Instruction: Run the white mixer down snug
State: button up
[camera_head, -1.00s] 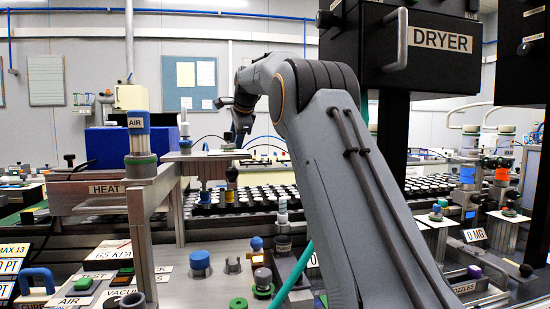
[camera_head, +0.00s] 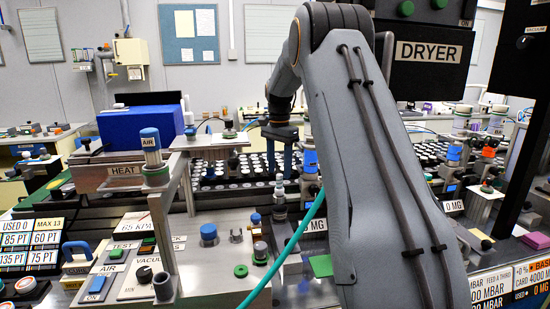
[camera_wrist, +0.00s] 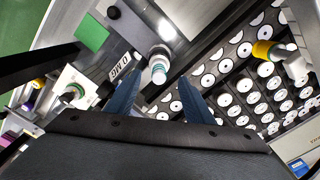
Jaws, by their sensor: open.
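The white mixer (camera_wrist: 159,73), a small white stepped tip with a teal band, stands on a grey cylindrical base. In the head view the mixer (camera_head: 280,188) stands upright just below my gripper (camera_head: 280,165). In the wrist view my gripper (camera_wrist: 158,84) is open, with one dark blue finger on each side of the mixer's line. The mixer shows in the gap between the fingertips and apart from both. I cannot tell how far below the fingertips its top lies. Where the mixer meets its base is too small to judge.
Trays of white-topped round parts (camera_wrist: 240,85) fill the area behind and to the right in the wrist view. A green pad (camera_wrist: 91,37) and an "0 MG" label (camera_wrist: 121,67) lie left of the mixer. The HEAT station (camera_head: 125,172) stands at left in the head view.

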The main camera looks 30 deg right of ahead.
aim_at(278, 180)
jog(key=shift+f+p, duration=0.85)
jog(key=shift+f, duration=1.85)
jog(key=c, duration=1.1)
jog(key=shift+w+m, duration=0.1)
jog(key=shift+m, duration=0.8)
jog(key=shift+r, duration=0.1)
jog(key=shift+w+a+m, duration=0.1)
jog(key=shift+m, duration=0.7)
jog(key=shift+m, duration=0.9)
